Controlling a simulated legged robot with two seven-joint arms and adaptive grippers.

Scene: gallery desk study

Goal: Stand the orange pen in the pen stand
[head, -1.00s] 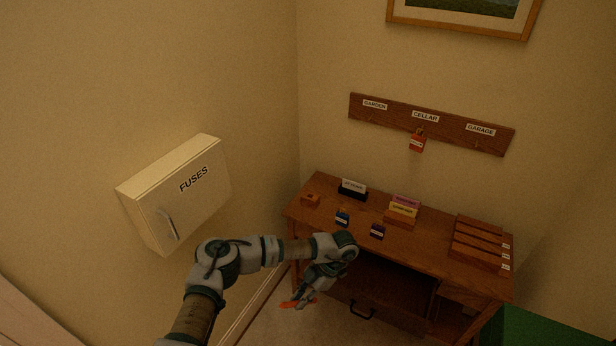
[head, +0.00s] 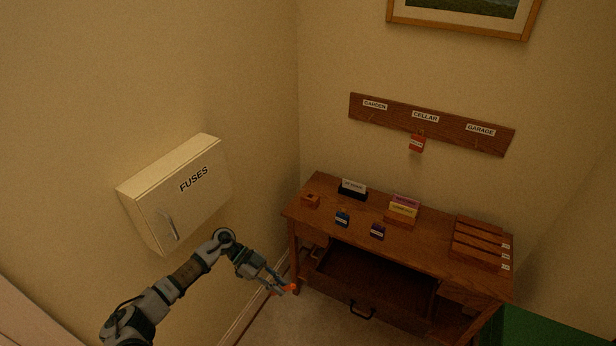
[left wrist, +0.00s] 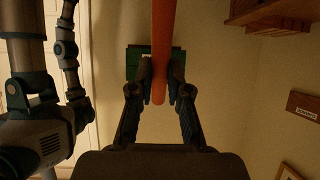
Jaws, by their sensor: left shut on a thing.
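The orange pen (head: 291,288) is held between the fingers of my left gripper (head: 276,279), low in front of the desk's left end. In the left wrist view the pen (left wrist: 163,40) runs up from between the two fingers (left wrist: 160,92), which are shut on it. A small brown wooden block (head: 310,200) on the desk's left end looks like the pen stand; its opening is too small to make out. The gripper is below and left of it, well apart. My right gripper is not in view.
The desk (head: 335,215) has an open drawer (head: 365,285) at its front. A fuse box (head: 175,195) juts from the left wall.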

